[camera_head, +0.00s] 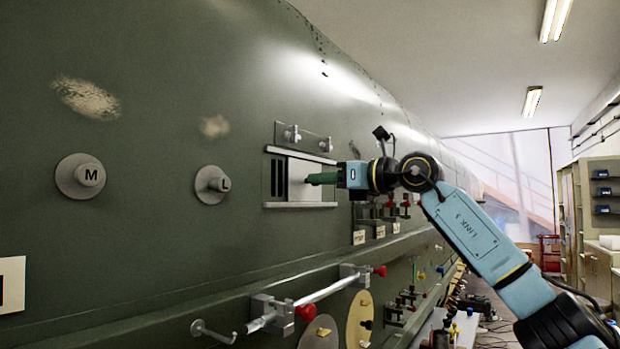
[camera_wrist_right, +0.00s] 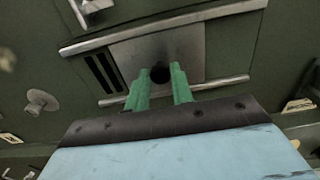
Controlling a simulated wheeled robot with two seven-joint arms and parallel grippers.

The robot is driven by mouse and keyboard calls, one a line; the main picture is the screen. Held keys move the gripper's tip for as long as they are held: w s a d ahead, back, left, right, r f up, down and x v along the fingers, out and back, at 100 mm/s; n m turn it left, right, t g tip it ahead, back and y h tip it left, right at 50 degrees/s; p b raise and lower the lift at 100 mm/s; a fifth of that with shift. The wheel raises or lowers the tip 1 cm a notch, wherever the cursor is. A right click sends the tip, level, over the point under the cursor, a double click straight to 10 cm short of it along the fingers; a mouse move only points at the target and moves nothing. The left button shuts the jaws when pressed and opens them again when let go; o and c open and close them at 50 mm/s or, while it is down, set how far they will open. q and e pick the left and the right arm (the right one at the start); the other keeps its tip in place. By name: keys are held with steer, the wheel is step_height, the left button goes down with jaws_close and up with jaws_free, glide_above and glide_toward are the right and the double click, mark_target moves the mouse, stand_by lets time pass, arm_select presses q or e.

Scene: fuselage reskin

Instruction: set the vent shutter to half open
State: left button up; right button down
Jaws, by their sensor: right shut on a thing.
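The vent shutter (camera_head: 306,187) is a pale sliding plate between two horizontal rails on the green fuselage wall. Dark vent slots (camera_head: 277,178) show to the left of the plate; its right part covers the rest. My right gripper (camera_head: 312,179), with green fingers, reaches the plate from the right. In the right wrist view the plate (camera_wrist_right: 185,45) has a dark round knob (camera_wrist_right: 160,74), and my right gripper (camera_wrist_right: 161,88) is shut on it, one finger on each side. The slots (camera_wrist_right: 104,72) also show there, left of the plate. My left gripper is out of view.
Round knobs marked M (camera_head: 90,175) and L (camera_head: 217,184) stick out of the wall to the left. Below are a horizontal bar (camera_head: 330,288) with red ends and labelled valves (camera_head: 379,230).

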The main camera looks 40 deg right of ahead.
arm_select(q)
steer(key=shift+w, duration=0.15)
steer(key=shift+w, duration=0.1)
arm_select(e)
steer(key=c, duration=1.2)
jaws_free()
steer(key=shift+s, duration=0.1)
steer(key=shift+c, duration=0.2)
arm_select(q)
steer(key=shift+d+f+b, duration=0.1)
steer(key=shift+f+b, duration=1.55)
steer(key=shift+b, duration=0.05)
arm_select(e)
steer(key=v, duration=1.3)
steer(key=shift+s, duration=0.15)
